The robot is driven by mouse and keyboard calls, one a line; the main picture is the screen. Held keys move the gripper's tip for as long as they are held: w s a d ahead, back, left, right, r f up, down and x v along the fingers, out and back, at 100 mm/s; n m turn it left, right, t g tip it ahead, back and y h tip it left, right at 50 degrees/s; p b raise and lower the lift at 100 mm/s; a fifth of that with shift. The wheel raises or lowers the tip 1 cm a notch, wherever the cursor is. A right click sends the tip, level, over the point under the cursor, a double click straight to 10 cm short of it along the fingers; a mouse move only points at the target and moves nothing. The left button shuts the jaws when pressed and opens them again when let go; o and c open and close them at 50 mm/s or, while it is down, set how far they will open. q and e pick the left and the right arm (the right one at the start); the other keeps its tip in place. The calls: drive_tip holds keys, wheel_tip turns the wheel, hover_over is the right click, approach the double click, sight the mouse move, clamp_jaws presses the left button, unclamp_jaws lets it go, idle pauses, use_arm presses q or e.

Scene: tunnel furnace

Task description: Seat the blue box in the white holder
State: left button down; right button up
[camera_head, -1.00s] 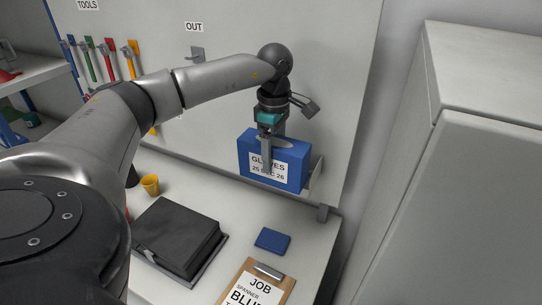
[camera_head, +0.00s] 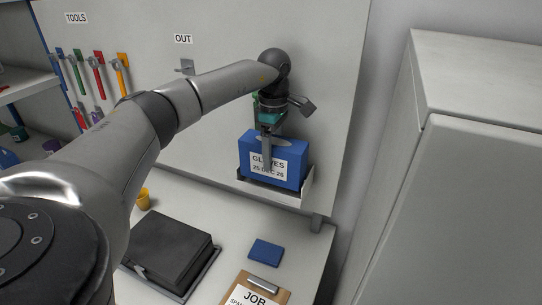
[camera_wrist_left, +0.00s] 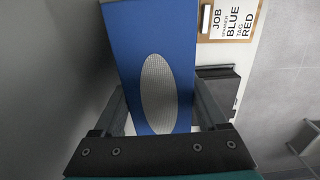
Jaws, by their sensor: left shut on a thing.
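The blue box (camera_head: 297,160), labelled GLOVES 25 DEC 26, is upright at the right part of the wall panel. My left gripper (camera_head: 267,152) is shut on it from above, one finger showing on its front face. The white holder (camera_head: 275,193) is fixed to the panel; its front lip shows just below the box and its side wall to the right. A dark strip shows between box and lip at the left. I cannot tell whether the box rests inside. In the left wrist view the blue box (camera_wrist_left: 132,35) fills the space between the fingers. My right gripper is out of view.
A tall grey cabinet (camera_head: 460,200) stands to the right. An empty hook (camera_head: 187,67) sits under the OUT sign.

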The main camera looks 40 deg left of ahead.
use_arm(q)
drive_tip(key=shift+f+b, duration=0.45)
drive_tip(key=shift+f, duration=0.1)
drive_tip(key=shift+r, duration=0.15)
drive_tip(key=shift+f+p, duration=0.35)
drive_tip(key=shift+f, duration=0.1)
idle(0.3)
idle(0.5)
drive_tip(key=shift+f, duration=0.4)
idle(0.3)
drive_tip(key=shift+f, duration=0.3)
drive_tip(key=shift+f, duration=0.25)
idle(0.6)
unclamp_jaws()
